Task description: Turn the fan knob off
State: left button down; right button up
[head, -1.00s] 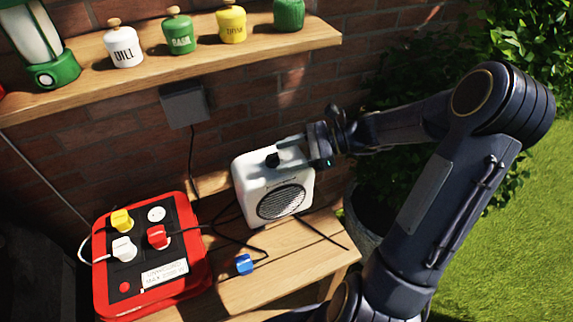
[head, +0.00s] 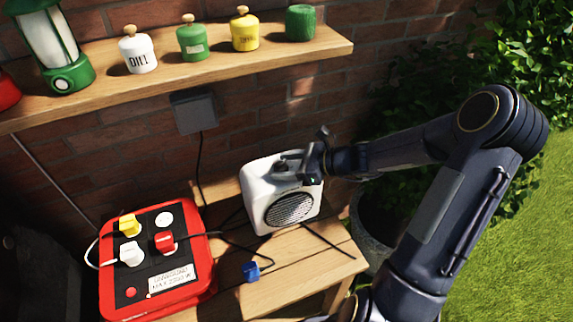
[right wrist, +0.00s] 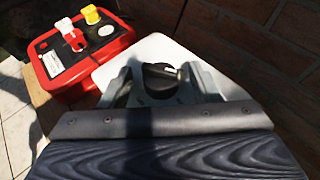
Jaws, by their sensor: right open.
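The fan (head: 290,209) is a white box with a round dark grille, standing on the wooden table below the shelf. Its black knob (head: 281,167) is on the top face, partly hidden by my gripper. In the right wrist view the knob (right wrist: 158,76) shows a light mark on its top. My right gripper (head: 299,167) is at the fan's top from the right. In the right wrist view its open fingers (right wrist: 163,88) lie on either side of the knob, with gaps visible. My left gripper is not in view.
A red power box (head: 205,265) with yellow, white and red plugs stands left of the fan. A blue plug (head: 251,271) lies on the table in front. Cables cross the tabletop. The shelf (head: 190,78) above holds jars and a lantern (head: 48,48).

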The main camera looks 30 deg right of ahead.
jog(key=c, duration=1)
jog(key=shift+w+r+n+g+y+p, duration=0.1)
jog(key=shift+r+n+g+y+p, duration=0.1)
jog(key=shift+n+g+y+p, duration=0.75)
jog(key=shift+w+d+f+n+g+y+p, duration=0.1)
jog(key=shift+n+g+y+p, duration=0.1)
jog(key=shift+n+g+p, duration=0.35)
jog(key=shift+w+d+n+g+y+p, duration=0.15)
jog(key=shift+n+g+p, duration=0.25)
jog(key=shift+n+g, duration=0.2)
jog(key=shift+f+n+g+y, duration=0.15)
jog(key=shift+n+g+y, duration=0.15)
jog(key=shift+n+g, duration=0.65)
jog(key=shift+w+n+g, duration=0.15)
jog(key=shift+n+g, duration=0.7)
jog(key=shift+g, duration=0.2)
jog(key=shift+w+a+n+g+b, duration=0.15)
jog(key=shift+n+g+b, duration=0.2)
jog(key=shift+n+g, duration=0.85)
jog(key=shift+w+d+n+g+b, duration=0.1)
jog(key=shift+n+g+b, duration=0.25)
jog(key=shift+n+g, duration=0.85)
jog(key=shift+g, duration=0.4)
